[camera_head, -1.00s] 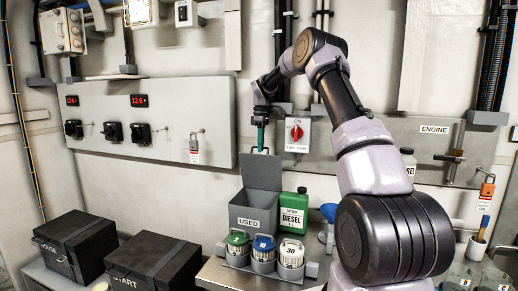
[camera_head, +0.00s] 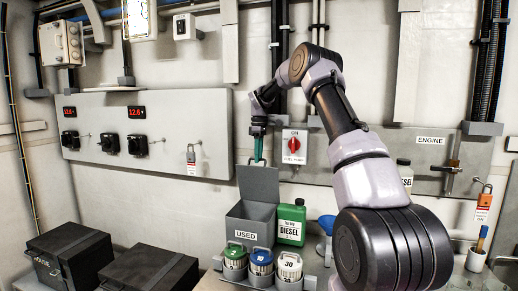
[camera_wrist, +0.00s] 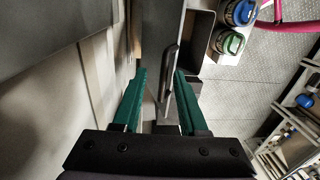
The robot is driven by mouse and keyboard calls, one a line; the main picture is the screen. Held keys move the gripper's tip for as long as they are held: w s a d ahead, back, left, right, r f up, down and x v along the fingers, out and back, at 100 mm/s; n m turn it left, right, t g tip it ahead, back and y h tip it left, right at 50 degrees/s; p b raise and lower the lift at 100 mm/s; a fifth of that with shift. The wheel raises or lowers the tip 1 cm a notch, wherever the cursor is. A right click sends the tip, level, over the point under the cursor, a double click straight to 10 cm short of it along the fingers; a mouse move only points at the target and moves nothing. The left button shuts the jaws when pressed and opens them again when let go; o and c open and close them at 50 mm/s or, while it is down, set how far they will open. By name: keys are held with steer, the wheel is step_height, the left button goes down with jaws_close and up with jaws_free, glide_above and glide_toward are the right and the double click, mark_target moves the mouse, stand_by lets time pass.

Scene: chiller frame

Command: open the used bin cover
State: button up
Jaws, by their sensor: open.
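The used bin (camera_head: 246,236) is a grey box with a "USED" label on its front. Its cover (camera_head: 259,183) stands raised and roughly upright at the back, and the bin's inside shows dark below it. My gripper (camera_head: 258,150) is at the top edge of the cover, by its handle. In the wrist view my gripper's green fingers (camera_wrist: 160,82) are apart, with the cover's handle (camera_wrist: 170,72) and plate (camera_wrist: 184,40) between or just ahead of them. I cannot tell whether a finger touches the handle.
Several lidded jars, among them a green-topped jar (camera_head: 234,258), stand in front of the bin. A green diesel jug (camera_head: 291,224) is close on its right. A red rotary switch (camera_head: 294,144) is on the wall behind. Black boxes (camera_head: 70,254) sit at left.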

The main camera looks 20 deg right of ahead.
step_height(320, 180, up, 10)
steer(key=shift+w+d, duration=0.25)
steer(key=shift+w, duration=0.05)
steer(key=s+a+r+m+t, duration=0.25)
steer(key=s+r, duration=0.35)
steer(key=s, duration=0.5)
steer(key=s+a+r+m+t, duration=0.1)
steer(key=s+r+m, duration=0.3)
steer(key=s+r, duration=0.45)
steer(key=s+f+m+t, duration=0.2)
steer(key=s+f+m, duration=0.2)
steer(key=s, duration=0.8)
steer(key=s+f+m+t+y, duration=0.1)
steer(key=s+f+m, duration=0.3)
steer(key=s, duration=0.9)
steer(key=shift+a+f+m+t, duration=0.35)
steer(key=shift+m+t, duration=0.2)
steer(key=shift+t, duration=0.2)
